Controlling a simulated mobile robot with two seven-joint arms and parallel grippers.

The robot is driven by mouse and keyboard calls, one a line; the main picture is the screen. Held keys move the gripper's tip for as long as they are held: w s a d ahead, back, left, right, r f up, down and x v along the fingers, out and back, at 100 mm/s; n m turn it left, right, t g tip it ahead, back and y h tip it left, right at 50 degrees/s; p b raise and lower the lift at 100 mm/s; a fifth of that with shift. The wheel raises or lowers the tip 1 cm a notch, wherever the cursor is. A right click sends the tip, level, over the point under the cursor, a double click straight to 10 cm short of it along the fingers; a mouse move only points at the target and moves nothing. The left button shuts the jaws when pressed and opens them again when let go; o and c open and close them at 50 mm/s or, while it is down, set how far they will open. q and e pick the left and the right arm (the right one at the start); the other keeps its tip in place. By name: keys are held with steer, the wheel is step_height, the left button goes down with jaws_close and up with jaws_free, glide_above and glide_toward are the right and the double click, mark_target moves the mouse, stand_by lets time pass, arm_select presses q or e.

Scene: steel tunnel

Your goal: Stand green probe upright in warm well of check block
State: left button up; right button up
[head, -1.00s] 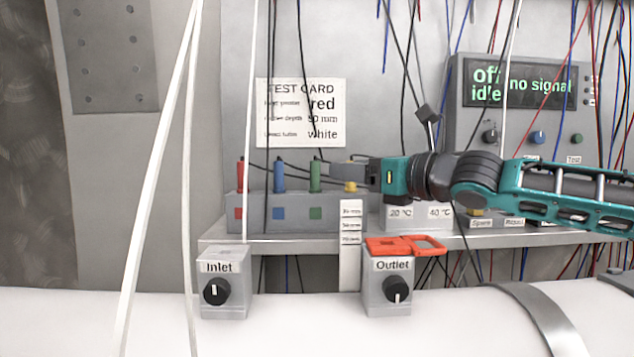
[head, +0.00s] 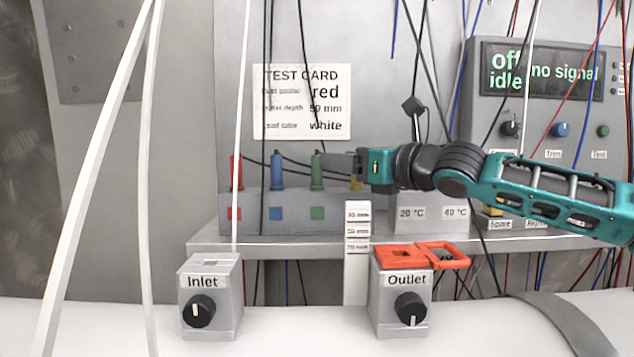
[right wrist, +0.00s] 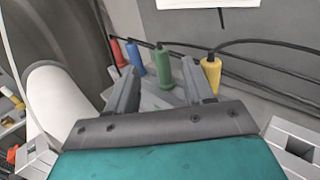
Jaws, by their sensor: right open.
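The green probe (head: 317,171) stands upright in the probe rack (head: 265,224), above its green square. It also shows in the right wrist view (right wrist: 163,66), between my finger tips and beyond them. My right gripper (head: 330,163) is open, just right of the green probe, its fingers pointing left; in the right wrist view the gripper (right wrist: 165,83) has nothing between its fingers. The check block (head: 432,214), labelled 20 °C and 40 °C, stands right of the rack, below my right arm. Its wells are not clear from here. My left gripper is not in view.
Red (head: 236,172), blue (head: 277,171) and yellow (right wrist: 211,74) probes stand in the same rack. Dark cables run from the probes. Pale cords hang in front at left. The Inlet (head: 211,295) and Outlet (head: 401,300) boxes stand below, with red clips (head: 425,256) on Outlet.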

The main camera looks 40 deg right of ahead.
steer(key=shift+w+a, duration=0.15)
steer(key=shift+w, duration=2.2)
jaws_close()
